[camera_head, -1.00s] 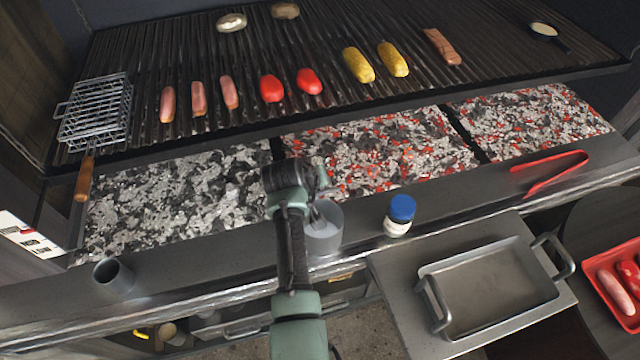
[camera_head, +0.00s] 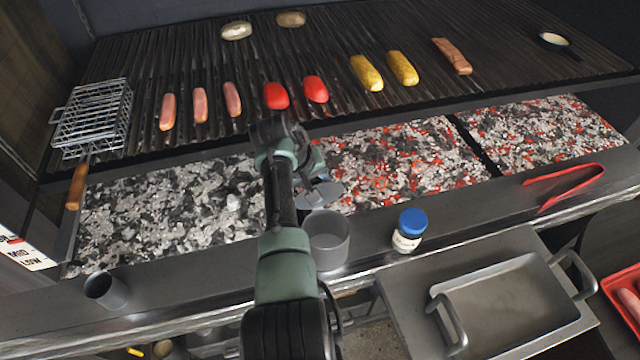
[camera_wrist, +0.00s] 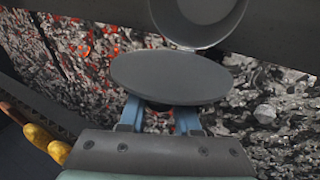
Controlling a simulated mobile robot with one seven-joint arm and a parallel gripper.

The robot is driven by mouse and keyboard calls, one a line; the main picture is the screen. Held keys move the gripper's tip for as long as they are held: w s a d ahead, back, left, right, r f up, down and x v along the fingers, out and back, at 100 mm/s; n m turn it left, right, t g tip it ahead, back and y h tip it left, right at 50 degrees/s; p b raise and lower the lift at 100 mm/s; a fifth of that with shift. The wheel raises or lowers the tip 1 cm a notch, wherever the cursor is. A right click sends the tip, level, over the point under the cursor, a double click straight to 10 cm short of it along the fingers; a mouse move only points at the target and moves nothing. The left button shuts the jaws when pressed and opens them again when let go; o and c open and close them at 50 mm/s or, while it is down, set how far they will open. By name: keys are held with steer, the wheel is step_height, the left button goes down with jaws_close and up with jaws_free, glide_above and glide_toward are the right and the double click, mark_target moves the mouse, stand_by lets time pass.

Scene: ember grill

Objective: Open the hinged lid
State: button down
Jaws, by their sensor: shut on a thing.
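A grey round cup (camera_head: 327,243) stands on the front ledge of the grill, its mouth open upward. A flat grey disc lid (camera_head: 320,195) is at the cup's far side, over the edge of the coals, swung clear of the mouth. My gripper (camera_head: 308,180) is behind the cup and shut on the lid. In the wrist view the lid (camera_wrist: 172,77) lies across the ends of the blue fingers of my gripper (camera_wrist: 160,118), and the cup's rim (camera_wrist: 205,38) shows beyond it. The hinge and the exact grip point are hidden.
A white jar with a blue cap (camera_head: 409,230) stands right of the cup. A smaller grey cup (camera_head: 106,290) is at the ledge's left. Red tongs (camera_head: 565,183) lie at the right.

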steer(key=shift+s+f, duration=0.25)
steer(key=shift+f, duration=0.15)
stand_by(0.5)
steer(key=c, duration=1)
jaws_free()
steer(key=o, duration=0.4)
steer(key=shift+w, duration=0.2)
steer(key=shift+c, duration=0.2)
steer(key=shift+r, duration=0.15)
steer(key=v, duration=1.3)
steer(key=shift+b, duration=0.45)
